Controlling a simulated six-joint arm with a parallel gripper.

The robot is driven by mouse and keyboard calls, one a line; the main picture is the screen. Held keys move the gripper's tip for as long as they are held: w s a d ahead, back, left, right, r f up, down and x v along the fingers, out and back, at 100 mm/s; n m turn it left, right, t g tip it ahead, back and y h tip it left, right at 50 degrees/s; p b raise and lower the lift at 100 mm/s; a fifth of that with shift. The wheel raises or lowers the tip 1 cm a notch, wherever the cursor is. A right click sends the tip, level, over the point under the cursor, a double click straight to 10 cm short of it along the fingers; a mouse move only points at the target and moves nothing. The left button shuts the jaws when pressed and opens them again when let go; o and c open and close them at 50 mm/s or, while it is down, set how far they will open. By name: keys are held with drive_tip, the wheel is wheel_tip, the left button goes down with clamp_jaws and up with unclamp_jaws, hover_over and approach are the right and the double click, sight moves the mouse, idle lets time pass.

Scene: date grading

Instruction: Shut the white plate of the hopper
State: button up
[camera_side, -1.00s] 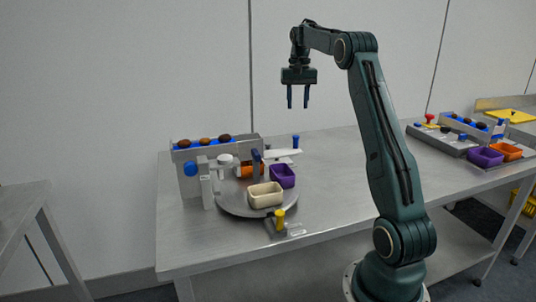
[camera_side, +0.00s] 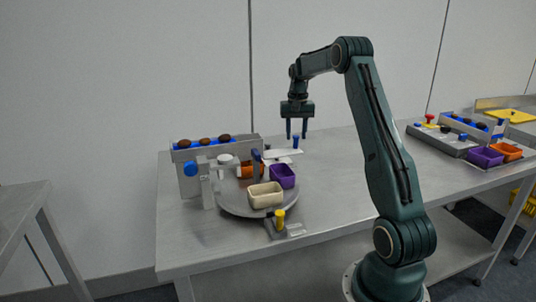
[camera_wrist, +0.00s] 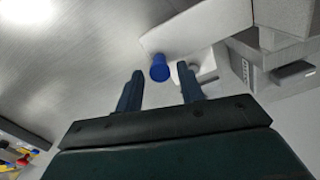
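The white plate (camera_side: 280,154) sticks out from the right side of the hopper (camera_side: 188,178), with a blue knob (camera_side: 295,142) standing at its outer end. In the wrist view the plate (camera_wrist: 200,32) runs to the upper right and its knob (camera_wrist: 160,68) appears between the fingertips. My gripper (camera_side: 296,137) points down over the knob, open and empty. In the wrist view the fingers (camera_wrist: 160,78) are spread apart on either side of the knob. I cannot tell whether the fingertips reach down to the knob's height.
Several dark dates lie on the hopper's blue top rollers (camera_side: 205,143). A round turntable (camera_side: 235,205) carries a cream bin (camera_side: 266,195), a purple bin (camera_side: 283,177) and an orange bin (camera_side: 247,171). A yellow knob (camera_side: 280,218) stands in front.

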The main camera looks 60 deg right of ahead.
drive_tip(key=shift+f, duration=1.4)
clamp_jaws()
